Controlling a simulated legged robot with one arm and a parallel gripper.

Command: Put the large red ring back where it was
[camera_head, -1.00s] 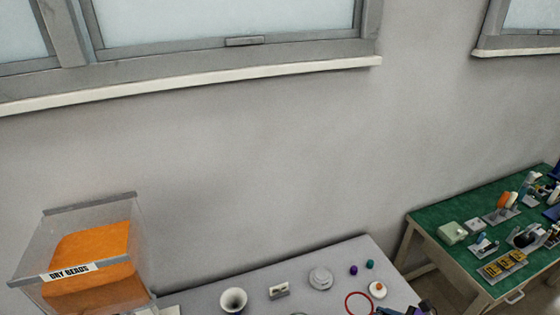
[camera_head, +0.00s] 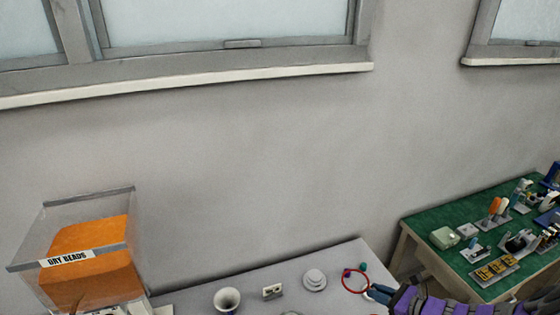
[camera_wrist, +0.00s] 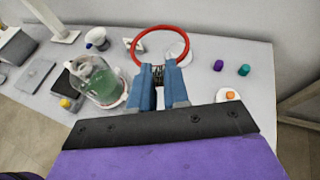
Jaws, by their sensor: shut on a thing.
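The large red ring (camera_head: 355,281) is held at the tip of my gripper (camera_head: 374,294), above the right part of the grey table. In the wrist view the ring (camera_wrist: 161,44) stands out beyond the blue fingertips (camera_wrist: 162,72), which are shut on its near edge. A round whitish part (camera_wrist: 174,51) shows partly through and behind the ring. The gripper's wrist housing is purple and black and hides part of the table's near side.
The grey table (camera_head: 330,262) carries a white funnel (camera_head: 227,300), a small grey block (camera_head: 272,291) and a white stepped disc (camera_head: 314,279). The wrist view shows a glass canister of green liquid (camera_wrist: 98,80), plus purple (camera_wrist: 218,65) and teal (camera_wrist: 244,70) pieces. A green-topped bench (camera_head: 440,220) stands right.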

